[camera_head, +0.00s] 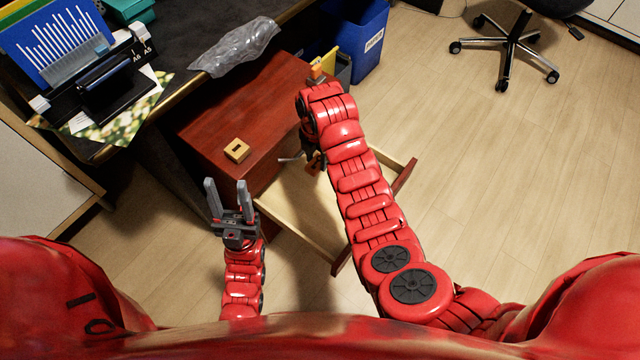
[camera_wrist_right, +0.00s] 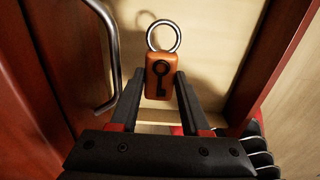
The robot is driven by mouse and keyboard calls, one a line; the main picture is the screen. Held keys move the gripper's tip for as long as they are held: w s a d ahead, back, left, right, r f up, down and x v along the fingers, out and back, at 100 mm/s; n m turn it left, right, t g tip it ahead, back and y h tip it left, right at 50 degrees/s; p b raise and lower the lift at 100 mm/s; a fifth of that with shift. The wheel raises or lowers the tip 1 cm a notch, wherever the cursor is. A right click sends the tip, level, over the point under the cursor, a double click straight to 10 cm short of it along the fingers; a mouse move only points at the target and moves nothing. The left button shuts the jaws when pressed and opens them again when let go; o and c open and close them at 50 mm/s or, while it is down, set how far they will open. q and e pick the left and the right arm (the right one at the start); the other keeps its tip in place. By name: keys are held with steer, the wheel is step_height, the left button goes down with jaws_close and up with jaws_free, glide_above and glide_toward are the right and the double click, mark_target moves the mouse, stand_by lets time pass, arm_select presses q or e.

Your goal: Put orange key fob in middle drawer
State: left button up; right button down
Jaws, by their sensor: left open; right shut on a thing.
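The orange key fob (camera_wrist_right: 160,78), with a dark key symbol and a metal ring (camera_wrist_right: 164,36), sits between the fingertips of my right gripper (camera_wrist_right: 160,85), which is shut on it. In the head view the fob (camera_head: 314,168) is small and partly hidden by my right arm. A drawer (camera_head: 300,218) with a pale wooden inside is pulled out of the red-brown cabinet, and the fob is over it. A shut drawer front with a metal handle (camera_wrist_right: 113,60) shows beside the fob in the wrist view. My left gripper (camera_head: 228,188) is open and empty, left of the drawer.
A tan block (camera_head: 237,150) with a dark slot lies on the red-brown cabinet top (camera_head: 245,110). A clear plastic bag (camera_head: 238,47) lies on the dark desk behind. A blue bin (camera_head: 360,45) stands behind the cabinet. The floor to the right is clear up to the office chair (camera_head: 505,45).

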glide_above(317, 185)
step_height(317, 185, down, 7)
steer(key=shift+f+b, duration=0.15)
steer(key=shift+b, duration=0.3)
steer(key=shift+f+b, duration=0.45)
steer(key=shift+f, duration=1.25)
steer(key=shift+f, duration=0.15)
steer(key=c, duration=0.7)
jaws_free()
steer(key=shift+o, duration=0.2)
